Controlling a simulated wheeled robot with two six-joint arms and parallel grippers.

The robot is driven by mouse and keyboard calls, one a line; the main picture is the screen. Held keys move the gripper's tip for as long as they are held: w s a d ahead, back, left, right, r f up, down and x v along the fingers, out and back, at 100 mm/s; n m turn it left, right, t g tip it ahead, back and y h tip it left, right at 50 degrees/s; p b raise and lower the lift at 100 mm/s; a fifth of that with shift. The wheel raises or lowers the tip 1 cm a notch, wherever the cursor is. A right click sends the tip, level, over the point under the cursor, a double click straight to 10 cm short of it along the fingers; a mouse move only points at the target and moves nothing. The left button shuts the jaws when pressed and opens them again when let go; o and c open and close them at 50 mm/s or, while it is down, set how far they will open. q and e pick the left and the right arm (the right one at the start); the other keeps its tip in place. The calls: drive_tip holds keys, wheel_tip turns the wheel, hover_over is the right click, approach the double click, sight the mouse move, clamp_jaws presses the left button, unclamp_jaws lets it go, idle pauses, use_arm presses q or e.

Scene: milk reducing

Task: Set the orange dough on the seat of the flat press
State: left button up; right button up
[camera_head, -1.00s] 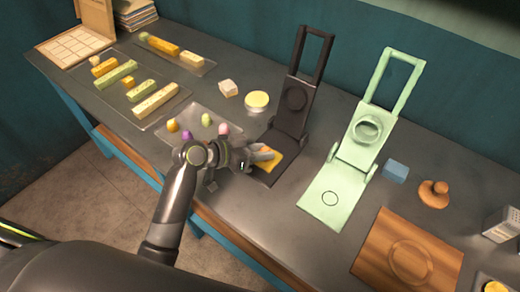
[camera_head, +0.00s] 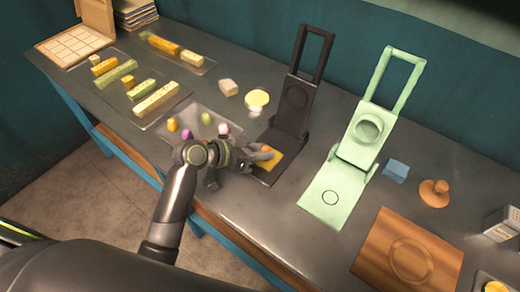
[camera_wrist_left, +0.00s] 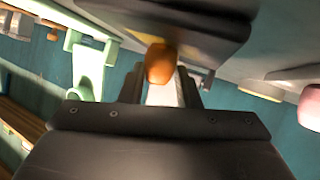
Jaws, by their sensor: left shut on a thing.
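My left gripper (camera_head: 264,155) is shut on the orange dough (camera_head: 266,149), over the front plate of the black press (camera_head: 290,125). A yellow square sheet (camera_head: 272,163) lies on that plate, partly hidden by the gripper. The wrist view shows the orange dough (camera_wrist_left: 160,62) at the fingertips (camera_wrist_left: 160,88). I cannot tell whether the dough touches the sheet. The black press stands open, its lid and handle raised. The green press (camera_head: 335,192), with a ring mark on its plate, is also open. My right gripper is not in view.
A tray (camera_head: 205,112) with several small coloured dough balls lies left of the gripper. A round yellow-topped dish (camera_head: 257,98) stands behind. A blue block (camera_head: 396,170), a wooden stamp (camera_head: 434,193) and a wooden board (camera_head: 380,240) are to the right.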

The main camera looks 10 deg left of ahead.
use_arm(q)
drive_tip(key=shift+f, duration=0.1)
drive_tip(key=o, duration=1)
drive_tip(key=shift+b+v, duration=0.8)
drive_tip(key=shift+v, duration=7.9)
